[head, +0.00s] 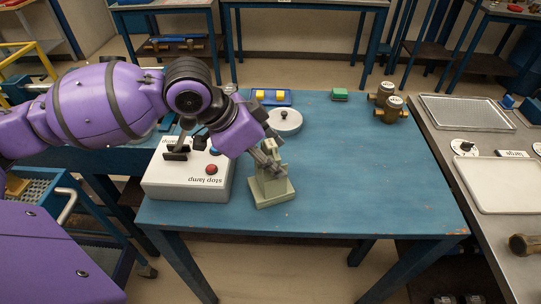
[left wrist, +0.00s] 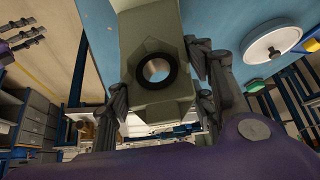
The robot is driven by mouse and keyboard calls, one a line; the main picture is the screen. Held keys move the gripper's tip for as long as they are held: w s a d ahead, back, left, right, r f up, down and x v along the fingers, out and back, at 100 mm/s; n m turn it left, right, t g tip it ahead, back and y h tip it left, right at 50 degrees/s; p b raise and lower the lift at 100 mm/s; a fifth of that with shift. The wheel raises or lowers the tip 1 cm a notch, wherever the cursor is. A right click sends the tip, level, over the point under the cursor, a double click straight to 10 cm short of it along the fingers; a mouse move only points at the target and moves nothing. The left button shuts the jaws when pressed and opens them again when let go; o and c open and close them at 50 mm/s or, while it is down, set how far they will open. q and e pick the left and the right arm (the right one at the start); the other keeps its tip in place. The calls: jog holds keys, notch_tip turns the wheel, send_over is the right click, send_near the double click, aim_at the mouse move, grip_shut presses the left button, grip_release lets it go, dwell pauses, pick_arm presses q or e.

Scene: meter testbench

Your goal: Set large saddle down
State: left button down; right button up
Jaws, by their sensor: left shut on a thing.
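The large saddle (head: 271,190) is a grey-green block with a wide foot and a narrower upper part, upright at the front middle of the blue table. My left gripper (head: 267,157) is shut on its upper part from the upper left. In the left wrist view the saddle (left wrist: 133,55) fills the middle between the fingers, with a dark-ringed round hole facing the camera. Its foot appears at or very close to the tabletop; I cannot tell if it bears on it.
A white stop lamp box (head: 185,184) with a red button stands close left of the saddle. Behind it are a round white disc (head: 285,121) and a blue tray (head: 287,100) with yellow blocks. Brass meters (head: 390,110) stand back right. The blue table (head: 370,180) is clear right of the saddle.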

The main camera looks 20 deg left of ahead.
jog(key=shift+w+r, duration=0.1)
pick_arm(q)
jog(key=c, duration=0.8)
grip_release()
jog(key=shift+f, duration=0.15)
jog(key=shift+s+a+r, duration=0.1)
jog(key=shift+a+r, duration=0.05)
jog(key=shift+r, duration=0.3)
jog(key=shift+p+v, duration=0.95)
jog(key=shift+v, duration=4.7)
pick_arm(e)
jog(key=shift+w+a+r, duration=0.1)
jog(key=shift+a+r, duration=0.15)
jog(key=shift+r, duration=0.4)
